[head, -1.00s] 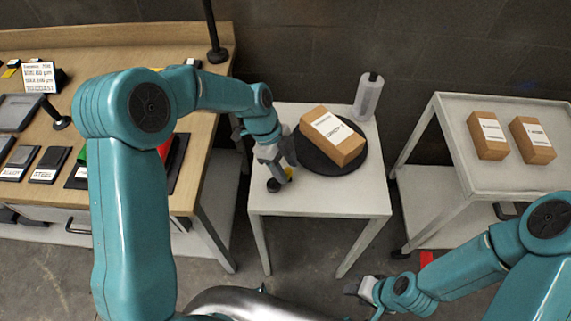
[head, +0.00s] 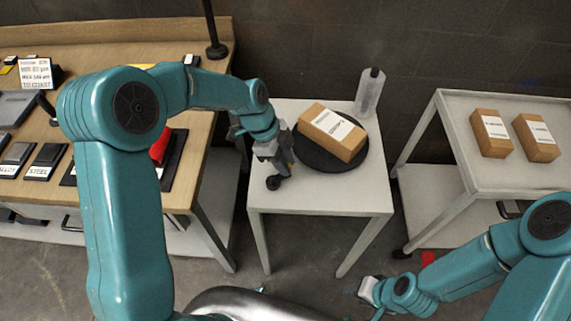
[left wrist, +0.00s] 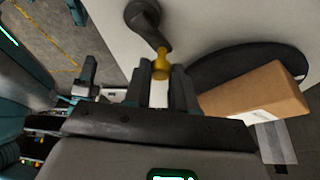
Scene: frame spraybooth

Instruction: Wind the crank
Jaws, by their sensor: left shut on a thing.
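The crank is a dark grey arm (left wrist: 150,22) with a yellow knob (left wrist: 161,66). In the head view the crank's dark hub (head: 273,183) shows at the left front of the small white table (head: 320,195). My left gripper (head: 280,166) is at the crank. In the left wrist view my left gripper (left wrist: 164,80) has its two fingers around the yellow knob, shut on it. A black round turntable (head: 312,157) carries a brown box (head: 330,130) with a white label. My right gripper (head: 367,290) is low, in front of the table, too small to tell its jaws.
A clear bottle (head: 369,95) stands behind the turntable. A wooden workbench (head: 205,150) with sample plates is at the left. A grey cart (head: 500,108) with two brown boxes (head: 490,133) (head: 535,138) is at the right. The white table's front right is clear.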

